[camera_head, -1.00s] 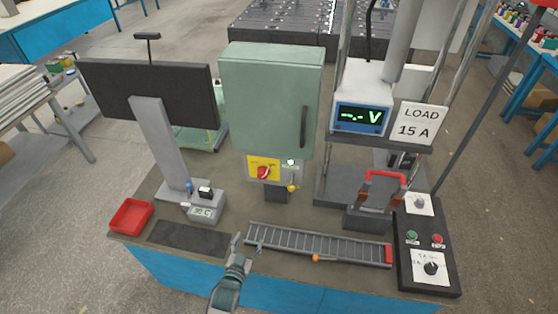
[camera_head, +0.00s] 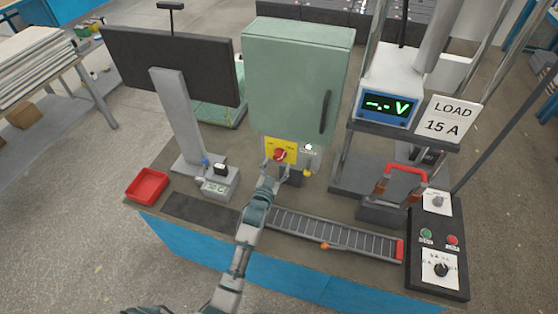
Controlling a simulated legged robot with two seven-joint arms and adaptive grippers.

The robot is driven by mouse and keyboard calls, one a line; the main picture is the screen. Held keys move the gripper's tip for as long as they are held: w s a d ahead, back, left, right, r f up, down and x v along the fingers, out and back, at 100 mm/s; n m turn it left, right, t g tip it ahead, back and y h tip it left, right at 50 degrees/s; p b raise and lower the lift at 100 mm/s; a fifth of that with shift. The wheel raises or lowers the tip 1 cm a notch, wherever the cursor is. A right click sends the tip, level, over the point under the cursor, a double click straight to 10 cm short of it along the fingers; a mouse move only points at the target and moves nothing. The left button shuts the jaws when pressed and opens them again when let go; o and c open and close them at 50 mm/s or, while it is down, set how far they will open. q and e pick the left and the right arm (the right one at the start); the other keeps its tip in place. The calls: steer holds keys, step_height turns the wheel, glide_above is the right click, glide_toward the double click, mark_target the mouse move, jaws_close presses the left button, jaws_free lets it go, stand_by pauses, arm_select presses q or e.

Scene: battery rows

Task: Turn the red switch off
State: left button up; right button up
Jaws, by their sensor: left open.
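The red switch (camera_head: 280,155) is a rotary knob on a yellow plate (camera_head: 271,145) below the green cabinet (camera_head: 298,82). My left gripper (camera_head: 274,170) is open, just below and in front of the knob, and its fingers overlap the lower part of the plate in the head view. I cannot tell whether a finger touches the knob. The knob's exact setting is too small to read. My right gripper is not in view.
A slatted rail (camera_head: 340,237) lies right of my left arm. A red tray (camera_head: 147,186) and a monitor (camera_head: 172,66) stand at left. The voltage meter (camera_head: 388,105), a red-handled device (camera_head: 405,171) and a control box (camera_head: 439,240) are at right.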

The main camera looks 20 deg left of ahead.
mark_target(278, 159)
arm_select(q)
steer(key=shift+w, duration=1.15)
steer(key=shift+w+a+f, duration=0.1)
steer(key=shift+w+a, duration=0.15)
steer(key=shift+w, duration=0.1)
steer(key=shift+a, duration=0.1)
steer(key=shift+d, duration=0.2)
steer(key=c, duration=1.1)
steer(key=shift+c, duration=0.2)
steer(key=n+p, duration=0.3)
steer(key=n, duration=0.1)
steer(key=shift+r, duration=0.2)
steer(key=shift+n+p, duration=0.45)
steer(key=shift+n, duration=0.45)
steer(key=n+p, duration=0.1)
steer(key=n, duration=0.3)
steer(key=shift+n+p, duration=0.3)
steer(key=shift+p, duration=0.1)
steer(key=n, duration=0.3)
steer(key=shift+n+p, duration=0.3)
steer(key=shift+p, duration=0.1)
steer(key=shift+f+n, duration=0.1)
steer(key=shift+n, duration=1.8)
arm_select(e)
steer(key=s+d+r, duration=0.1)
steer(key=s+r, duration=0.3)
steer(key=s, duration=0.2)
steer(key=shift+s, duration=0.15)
